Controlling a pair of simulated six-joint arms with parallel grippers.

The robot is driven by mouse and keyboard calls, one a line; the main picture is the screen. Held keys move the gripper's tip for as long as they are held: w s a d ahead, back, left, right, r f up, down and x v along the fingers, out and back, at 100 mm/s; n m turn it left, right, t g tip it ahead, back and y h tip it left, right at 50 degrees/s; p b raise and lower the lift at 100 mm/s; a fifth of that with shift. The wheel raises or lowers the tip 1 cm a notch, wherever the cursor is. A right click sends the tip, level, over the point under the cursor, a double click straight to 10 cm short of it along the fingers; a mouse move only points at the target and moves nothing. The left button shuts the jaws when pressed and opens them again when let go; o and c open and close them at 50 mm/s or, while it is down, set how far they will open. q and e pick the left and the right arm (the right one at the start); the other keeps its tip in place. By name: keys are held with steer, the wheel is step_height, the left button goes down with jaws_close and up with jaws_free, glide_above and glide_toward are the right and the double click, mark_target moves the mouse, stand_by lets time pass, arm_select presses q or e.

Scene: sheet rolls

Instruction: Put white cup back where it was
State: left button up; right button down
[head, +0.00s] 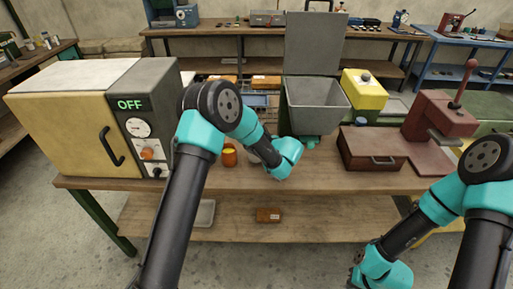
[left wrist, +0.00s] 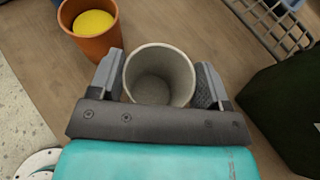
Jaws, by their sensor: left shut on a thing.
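The white cup (left wrist: 158,76) sits upright between the two fingers of my left gripper (left wrist: 160,88) in the left wrist view. The fingers press on it from both sides, and its inside looks empty. I cannot tell whether its base touches the table. In the head view my left wrist hides most of the left gripper and cup, beside the orange cup. My right gripper (head: 356,268) is low in the head view, in front of the table and away from the cups. Its fingers are too small and dark to tell open from shut.
An orange cup (left wrist: 92,42) with a yellow ball stands close left of the white cup. A wire rack (left wrist: 268,25) is at upper right. The oven (head: 68,120), grey open-lidded bin (head: 318,98) and dark red press (head: 372,150) line the wooden table (head: 335,179).

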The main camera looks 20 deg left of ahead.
arm_select(q)
steer(key=shift+f, duration=0.9)
steer(key=o, duration=0.9)
steer(key=shift+f, duration=0.15)
steer(key=shift+o, duration=0.2)
steer(key=shift+s+d+r, duration=0.1)
steer(key=shift+d+r, duration=0.1)
steer(key=shift+r, duration=0.1)
steer(key=v, duration=1.1)
steer(key=shift+d, duration=0.15)
steer(key=shift+s, duration=0.15)
